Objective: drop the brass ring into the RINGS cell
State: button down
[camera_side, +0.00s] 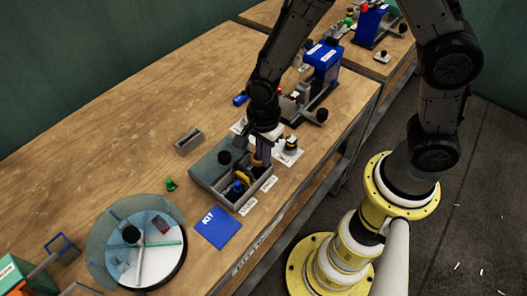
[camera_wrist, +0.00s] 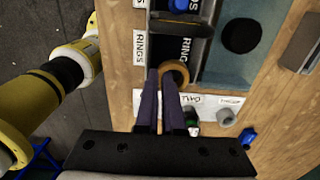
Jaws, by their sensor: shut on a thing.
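The brass ring (camera_wrist: 175,72) is at the tips of my gripper (camera_wrist: 168,78), which is shut on it. In the wrist view the ring overlaps the near end of the dark RINGS cell (camera_wrist: 187,47), which has white RINGS lettering inside and a RINGS label (camera_wrist: 139,46) beside it. In the side view my gripper (camera_side: 262,158) points down at the far end of the grey divided tray (camera_side: 228,204). The fingers partly hide the ring, and its exact height over the cell cannot be told.
A blue piece (camera_wrist: 180,5) lies in the neighbouring cell. A printed white card (camera_wrist: 205,100) with small parts lies by the tray's end. A blue KIT card (camera_side: 218,233) and a round dial (camera_side: 138,242) stand left.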

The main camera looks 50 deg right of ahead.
jog(key=c, duration=1)
grip_release()
jog(key=shift+o, duration=0.2)
jog(key=shift+r, duration=0.1)
notch_tip(320, 180, up, 14)
